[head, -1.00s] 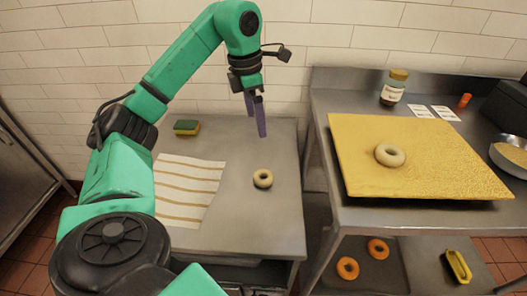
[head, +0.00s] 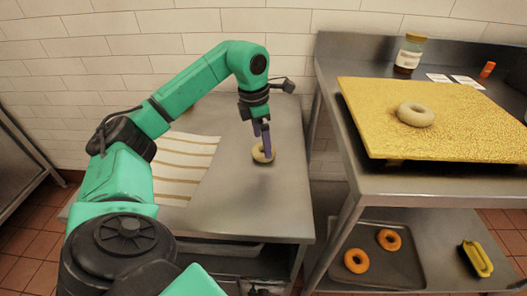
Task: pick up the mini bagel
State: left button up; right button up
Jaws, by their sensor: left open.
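The mini bagel (head: 258,154), a small pale ring, lies on the bare steel of the left table (head: 250,205). My left gripper (head: 265,154) points down at it, with its purple fingers open and their tips at the bagel. One finger covers part of the ring. I cannot tell whether the fingers touch it. My right gripper is not in view.
A striped cloth (head: 185,168) lies left of the mini bagel. The higher right table (head: 430,181) holds a jar (head: 408,54), cards and an orange object (head: 487,69). Below are orange rings (head: 389,239) on a tray and a yellow object (head: 477,258). The left table's front is clear.

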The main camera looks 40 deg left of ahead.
pick_arm(q)
jog(key=f, duration=0.3)
jog(key=shift+w+f, duration=0.15)
jog(key=shift+w, duration=0.05)
jog(key=c, duration=1.1)
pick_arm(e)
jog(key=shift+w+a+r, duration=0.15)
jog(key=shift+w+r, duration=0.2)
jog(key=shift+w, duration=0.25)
pick_arm(q)
jog(key=shift+r, duration=0.2)
jog(key=shift+r, duration=0.3)
notch_tip(320, 180, up, 19)
jog(key=p, duration=0.9)
jog(key=shift+r, duration=0.15)
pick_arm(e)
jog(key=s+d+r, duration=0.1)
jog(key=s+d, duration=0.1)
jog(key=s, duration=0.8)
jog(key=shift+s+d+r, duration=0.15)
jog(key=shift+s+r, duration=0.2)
